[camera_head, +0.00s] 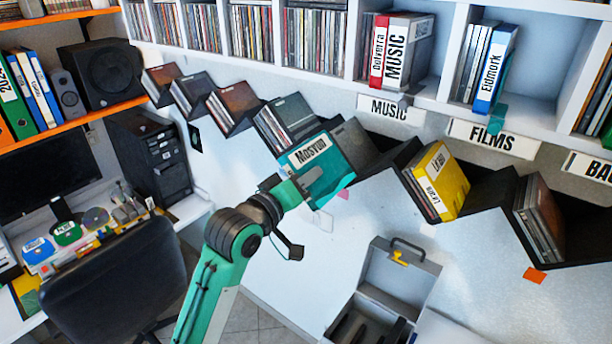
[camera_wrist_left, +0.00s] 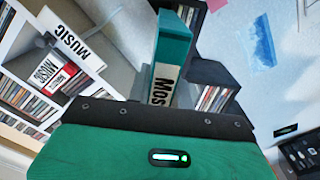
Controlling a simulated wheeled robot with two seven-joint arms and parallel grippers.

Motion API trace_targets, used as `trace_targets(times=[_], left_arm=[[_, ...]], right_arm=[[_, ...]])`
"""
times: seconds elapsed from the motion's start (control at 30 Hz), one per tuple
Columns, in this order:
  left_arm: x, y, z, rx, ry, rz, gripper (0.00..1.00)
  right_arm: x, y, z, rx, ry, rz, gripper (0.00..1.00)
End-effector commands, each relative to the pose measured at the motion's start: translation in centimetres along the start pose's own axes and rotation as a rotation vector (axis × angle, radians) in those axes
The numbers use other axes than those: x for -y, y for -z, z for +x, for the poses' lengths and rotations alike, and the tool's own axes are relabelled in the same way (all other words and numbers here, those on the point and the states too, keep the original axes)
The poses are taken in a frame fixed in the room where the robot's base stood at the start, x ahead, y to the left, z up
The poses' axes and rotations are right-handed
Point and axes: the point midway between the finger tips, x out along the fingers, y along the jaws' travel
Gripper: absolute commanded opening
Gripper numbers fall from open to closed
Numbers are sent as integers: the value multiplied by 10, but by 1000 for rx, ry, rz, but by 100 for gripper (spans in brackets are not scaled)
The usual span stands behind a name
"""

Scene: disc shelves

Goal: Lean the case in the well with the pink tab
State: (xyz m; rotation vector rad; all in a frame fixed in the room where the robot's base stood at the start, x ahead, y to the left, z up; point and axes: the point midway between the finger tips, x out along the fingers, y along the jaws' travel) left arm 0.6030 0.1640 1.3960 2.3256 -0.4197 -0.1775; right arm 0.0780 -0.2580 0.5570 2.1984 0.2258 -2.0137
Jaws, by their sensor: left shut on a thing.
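My left gripper (camera_head: 303,186) is shut on a teal case (camera_head: 322,168) with a white label reading "Mosvun". The case is tilted and held in front of the black zigzag shelf. In the left wrist view the teal case (camera_wrist_left: 172,55) stands out beyond the gripper. The pink tab (camera_head: 343,195) is on the pale wall just below the case's lower edge. The well (camera_head: 382,158) above it is partly hidden by the case, and whether the case touches it is unclear. My right gripper is not in view.
Neighbouring wells hold dark cases (camera_head: 285,122) on the left and a yellow case (camera_head: 440,180) on the right. An orange tab (camera_head: 534,275) marks a well farther right. An open grey box (camera_head: 400,275) stands below. White shelves with several discs (camera_head: 315,38) run above.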

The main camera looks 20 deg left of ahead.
Motion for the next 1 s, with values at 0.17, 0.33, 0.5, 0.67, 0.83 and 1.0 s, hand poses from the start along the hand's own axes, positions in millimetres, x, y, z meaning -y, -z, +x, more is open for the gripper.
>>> trace_targets(times=[0.17,0.33,0.5,0.67,0.83,1.0], left_arm=[[-1,1,18,-2,-2,-2,0],[0,0,35,-2,-3,-1,0],[0,-1,52,-1,-2,-1,0],[2,-1,68,-2,-1,0,0],[1,-2,85,-2,-2,-1,0],[3,-4,99,-2,-2,0,0]], right_arm=[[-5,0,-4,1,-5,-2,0],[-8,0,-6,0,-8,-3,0],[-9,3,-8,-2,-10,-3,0],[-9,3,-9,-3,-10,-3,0],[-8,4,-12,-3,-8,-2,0],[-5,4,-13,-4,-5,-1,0]])
